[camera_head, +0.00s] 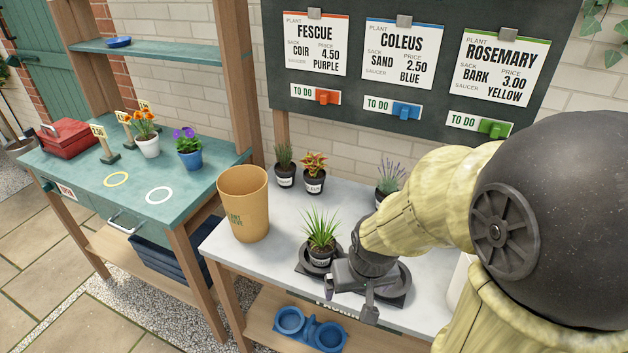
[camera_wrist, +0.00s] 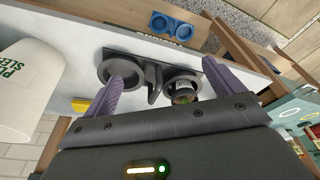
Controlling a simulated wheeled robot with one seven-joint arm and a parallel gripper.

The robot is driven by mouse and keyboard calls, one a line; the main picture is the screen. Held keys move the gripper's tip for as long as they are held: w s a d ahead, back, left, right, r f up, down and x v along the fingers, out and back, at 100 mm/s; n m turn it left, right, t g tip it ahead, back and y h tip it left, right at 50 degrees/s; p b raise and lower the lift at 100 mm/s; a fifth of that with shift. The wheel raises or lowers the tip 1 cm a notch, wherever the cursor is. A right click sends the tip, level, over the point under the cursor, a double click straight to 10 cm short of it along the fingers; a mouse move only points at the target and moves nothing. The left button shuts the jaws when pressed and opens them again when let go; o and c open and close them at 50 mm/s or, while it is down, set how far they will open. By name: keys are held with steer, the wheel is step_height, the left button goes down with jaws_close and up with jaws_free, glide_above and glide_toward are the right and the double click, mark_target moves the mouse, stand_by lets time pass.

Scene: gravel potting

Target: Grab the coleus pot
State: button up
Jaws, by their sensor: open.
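The coleus pot (camera_head: 314,184) is a small black pot with red and yellow leaves, upright at the back of the white-topped bench, right of another dark pot. My gripper (camera_head: 350,292) is well in front of it, low over the bench's front edge, beside the fescue-like grassy pot (camera_head: 320,254). In the wrist view my gripper (camera_wrist: 163,72) has its fingers apart with nothing clamped between them. A dark two-ring holder (camera_wrist: 106,72) lies beyond them, with a labelled pot (camera_wrist: 183,86) in one ring. The coleus pot is not clearly seen in the wrist view.
A tan sleeve container (camera_head: 243,205) stands left of the pots. A lavender pot (camera_head: 387,178) stands at the right, partly behind my arm. Blue double saucers (camera_head: 310,328) sit on the lower shelf. Bench surface between the coleus and the grassy pot is clear.

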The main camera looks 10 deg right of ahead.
steer(key=w+p+v, duration=0.1)
steer(key=p+v, duration=0.6)
steer(key=shift+r, duration=0.45)
steer(key=shift+w+d, duration=0.1)
